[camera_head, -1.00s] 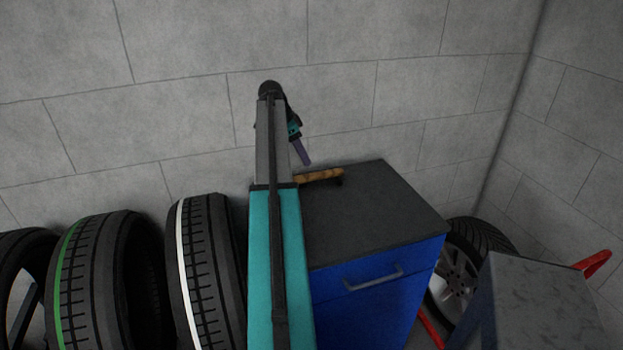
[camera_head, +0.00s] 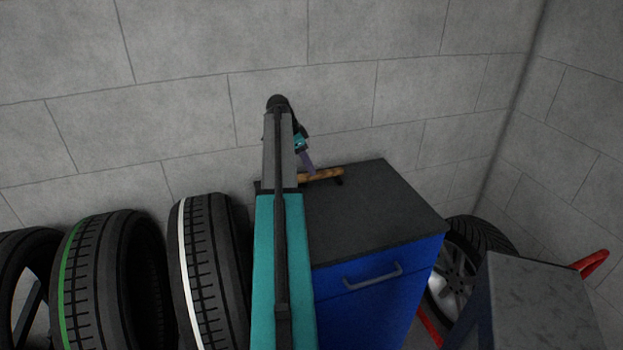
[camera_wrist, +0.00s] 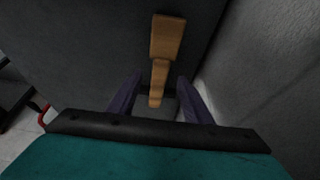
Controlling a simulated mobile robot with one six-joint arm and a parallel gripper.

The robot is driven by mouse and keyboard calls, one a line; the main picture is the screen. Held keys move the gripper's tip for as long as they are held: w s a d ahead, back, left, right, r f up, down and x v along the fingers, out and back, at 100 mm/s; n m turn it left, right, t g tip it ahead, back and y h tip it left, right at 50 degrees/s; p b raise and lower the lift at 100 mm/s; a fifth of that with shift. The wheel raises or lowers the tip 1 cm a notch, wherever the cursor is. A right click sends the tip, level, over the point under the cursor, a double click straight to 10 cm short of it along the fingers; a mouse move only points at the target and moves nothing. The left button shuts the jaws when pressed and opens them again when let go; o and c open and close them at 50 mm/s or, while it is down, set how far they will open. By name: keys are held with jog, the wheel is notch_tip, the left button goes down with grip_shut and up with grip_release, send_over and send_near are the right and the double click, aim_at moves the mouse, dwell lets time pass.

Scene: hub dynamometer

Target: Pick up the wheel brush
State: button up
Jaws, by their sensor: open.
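The wheel brush (camera_head: 324,174) lies on the dark top of the blue cabinet, near its back edge by the wall. It has a wooden, orange-brown handle and a dark part at its right end. Part of it is hidden behind my arm in the head view. In the wrist view the wooden handle (camera_wrist: 166,45) runs down the picture, its lower end between my fingers. My gripper (camera_wrist: 155,95) is open, with one purple finger on each side of the handle's end and gaps to both. In the head view my gripper (camera_head: 310,168) is at the brush, pointing down.
The blue cabinet (camera_head: 375,290) has a drawer handle on its front; its dark top (camera_head: 390,215) is otherwise clear. Several tyres (camera_head: 110,280) stand at left. A wheel (camera_head: 455,270) and a grey box-like unit (camera_head: 540,300) are at right. The grey wall (camera_head: 420,90) is close behind.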

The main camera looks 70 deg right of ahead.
jog(key=shift+p+x, duration=0.9)
jog(key=shift+x, duration=1.35)
jog(key=shift+w+a, duration=0.1)
grip_shut()
jog(key=shift+r, duration=0.2)
jog(key=shift+r+b, duration=0.95)
jog(key=shift+r, duration=0.5)
jog(key=s+a+r+b, duration=0.1)
jog(key=s+a+b, duration=0.3)
jog(key=s+a, duration=0.6)
jog(key=shift+a+r, duration=0.35)
jog(key=shift+a, duration=0.8)
jog(key=shift+s, duration=0.1)
